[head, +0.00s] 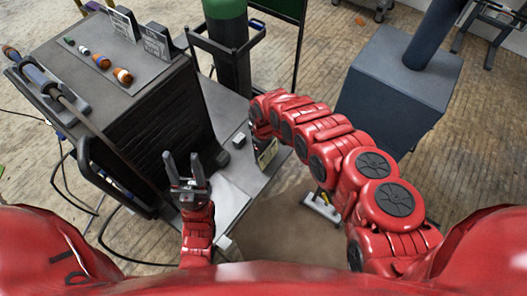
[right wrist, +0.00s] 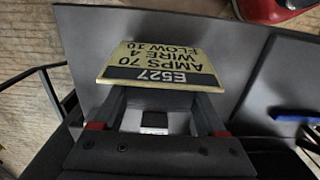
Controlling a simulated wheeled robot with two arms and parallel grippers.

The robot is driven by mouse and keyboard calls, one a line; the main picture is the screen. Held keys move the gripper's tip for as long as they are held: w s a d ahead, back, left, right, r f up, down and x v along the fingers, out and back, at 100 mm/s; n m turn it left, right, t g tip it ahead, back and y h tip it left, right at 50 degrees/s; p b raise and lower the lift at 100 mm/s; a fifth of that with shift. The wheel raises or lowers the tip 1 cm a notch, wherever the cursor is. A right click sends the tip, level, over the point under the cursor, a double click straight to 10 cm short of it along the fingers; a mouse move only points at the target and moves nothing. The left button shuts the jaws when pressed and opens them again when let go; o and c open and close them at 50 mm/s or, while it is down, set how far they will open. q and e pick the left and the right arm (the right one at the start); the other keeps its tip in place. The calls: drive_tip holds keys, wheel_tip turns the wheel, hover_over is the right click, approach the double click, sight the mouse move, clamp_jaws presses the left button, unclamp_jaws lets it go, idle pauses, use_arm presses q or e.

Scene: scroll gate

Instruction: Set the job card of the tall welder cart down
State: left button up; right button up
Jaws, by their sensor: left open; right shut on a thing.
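The job card (right wrist: 160,64) is a cream plate with a dark band reading E527, AMPS 70, WIRE 4, FLOW 10. My right gripper (right wrist: 160,98) is shut on it, with the card across its fingertips. In the head view the card (head: 267,153) shows partly below my right gripper, above the grey deck (head: 223,105) of the tall welder cart (head: 125,110). I cannot tell whether it touches anything. My left gripper (head: 184,170) is open and empty, pointing up, in front of the cart's dark side.
Two small signs (head: 124,22) (head: 157,40) and several small coloured parts (head: 101,61) are on the cart top. A green-and-black gas cylinder (head: 230,50) stands behind the deck. A small grey block (head: 239,141) sits on the deck. A blue-grey box (head: 397,85) stands right.

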drive_tip(key=shift+f, duration=0.7)
drive_tip(key=shift+f, duration=0.2)
drive_tip(key=o, duration=1.3)
drive_tip(key=shift+r, duration=0.1)
wheel_tip(320, 180, up, 12)
drive_tip(key=shift+r+p, duration=0.15)
drive_tip(key=shift+p, duration=0.2)
